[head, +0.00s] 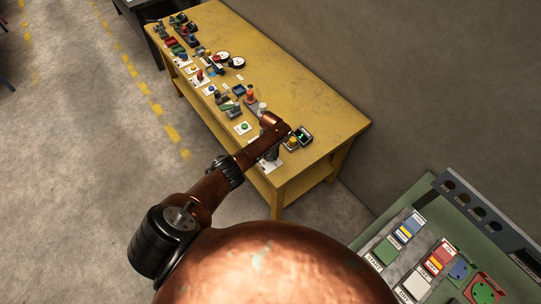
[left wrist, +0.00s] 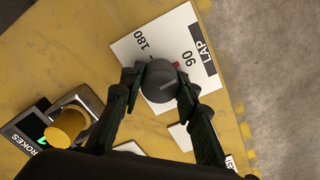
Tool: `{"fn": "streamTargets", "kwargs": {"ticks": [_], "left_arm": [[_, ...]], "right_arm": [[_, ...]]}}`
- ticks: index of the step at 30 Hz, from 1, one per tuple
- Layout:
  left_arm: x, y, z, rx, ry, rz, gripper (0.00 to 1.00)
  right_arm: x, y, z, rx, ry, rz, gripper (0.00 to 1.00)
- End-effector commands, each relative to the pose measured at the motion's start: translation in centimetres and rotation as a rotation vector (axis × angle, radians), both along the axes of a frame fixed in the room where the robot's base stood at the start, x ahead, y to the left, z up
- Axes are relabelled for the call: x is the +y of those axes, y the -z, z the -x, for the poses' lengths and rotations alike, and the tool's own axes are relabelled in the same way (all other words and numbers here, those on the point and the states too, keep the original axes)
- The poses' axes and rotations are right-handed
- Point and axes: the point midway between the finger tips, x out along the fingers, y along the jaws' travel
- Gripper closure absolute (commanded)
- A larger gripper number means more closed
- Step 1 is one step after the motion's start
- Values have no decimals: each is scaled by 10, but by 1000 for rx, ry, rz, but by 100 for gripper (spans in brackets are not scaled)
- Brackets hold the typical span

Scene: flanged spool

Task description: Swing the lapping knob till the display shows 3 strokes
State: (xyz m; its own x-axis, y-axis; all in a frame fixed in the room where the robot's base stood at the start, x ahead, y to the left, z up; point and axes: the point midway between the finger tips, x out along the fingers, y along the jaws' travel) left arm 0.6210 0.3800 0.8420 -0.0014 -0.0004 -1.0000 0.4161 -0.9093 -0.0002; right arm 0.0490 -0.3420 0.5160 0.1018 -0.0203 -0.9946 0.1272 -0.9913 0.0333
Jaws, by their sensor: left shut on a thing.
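My left gripper (left wrist: 156,90) is shut on the knob, one finger on each side. In the head view the left gripper (head: 271,155) reaches down at the near end of the yellow table and hides the knob. The strokes display (head: 304,135) shows a green figure, too small to read. It also shows in the left wrist view (left wrist: 25,131), partly cut off. My right gripper is out of view.
A yellow button (left wrist: 69,123) stands close beside the display. A green-button plate (head: 243,128) and several other controls lie farther along the yellow table (head: 315,95). A green console (head: 405,245) with labelled blocks stands at the lower right.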

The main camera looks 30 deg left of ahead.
Motion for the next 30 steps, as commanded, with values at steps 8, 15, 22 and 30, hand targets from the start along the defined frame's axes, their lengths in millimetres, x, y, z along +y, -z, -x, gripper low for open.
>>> {"fn": "streamTargets", "kwargs": {"ticks": [8,15,22,30], "left_arm": [[0,-1,-2,-3,1,-1,60],[0,-1,-1,-2,1,-1,53],[0,-4,-1,-1,2,0,53],[0,-43,-2,-6,3,1,53]], "right_arm": [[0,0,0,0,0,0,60],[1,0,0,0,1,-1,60],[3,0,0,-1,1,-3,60],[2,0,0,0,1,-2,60]]}}
